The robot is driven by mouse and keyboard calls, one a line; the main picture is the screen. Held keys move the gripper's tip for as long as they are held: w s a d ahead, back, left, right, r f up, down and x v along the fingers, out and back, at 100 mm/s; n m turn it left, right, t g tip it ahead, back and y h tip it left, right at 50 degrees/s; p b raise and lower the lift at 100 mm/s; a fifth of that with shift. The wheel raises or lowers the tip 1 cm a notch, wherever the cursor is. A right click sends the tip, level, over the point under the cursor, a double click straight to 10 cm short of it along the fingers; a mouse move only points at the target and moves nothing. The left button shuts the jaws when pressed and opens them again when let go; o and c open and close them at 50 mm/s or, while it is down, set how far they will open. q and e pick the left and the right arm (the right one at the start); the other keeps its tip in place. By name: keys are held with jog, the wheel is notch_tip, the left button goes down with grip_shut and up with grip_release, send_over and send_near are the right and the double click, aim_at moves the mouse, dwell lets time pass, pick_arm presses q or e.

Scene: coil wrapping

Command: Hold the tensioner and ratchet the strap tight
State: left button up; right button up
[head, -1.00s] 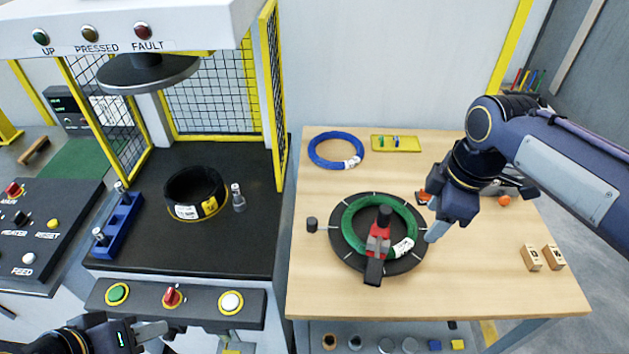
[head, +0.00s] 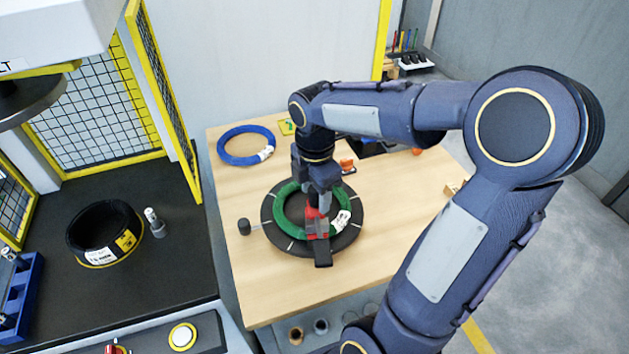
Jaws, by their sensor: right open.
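The red tensioner with a black handle (head: 318,229) sits on the near side of the green coil (head: 289,219). The coil lies on a round black turntable (head: 273,239) and carries a white label. My right gripper (head: 321,205) points down directly over the tensioner's far end, with its jaws open. Whether the fingers touch the tensioner I cannot tell. The gripper hides the tensioner's upper part and some of the coil. No strap can be made out clearly. My left gripper is out of view.
A blue coil (head: 247,160) lies at the back left of the wooden table (head: 262,292). Orange items lie behind my right wrist. The press with a black coil (head: 78,229) and yellow-framed guards stands at left.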

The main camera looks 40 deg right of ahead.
jog(key=shift+f, duration=0.1)
grip_shut()
dwell(0.3)
dwell(0.9)
dwell(0.4)
jog(key=shift+s+a+f, duration=0.1)
jog(key=shift+s+f, duration=0.05)
jog(key=shift+f, duration=0.2)
dwell(0.6)
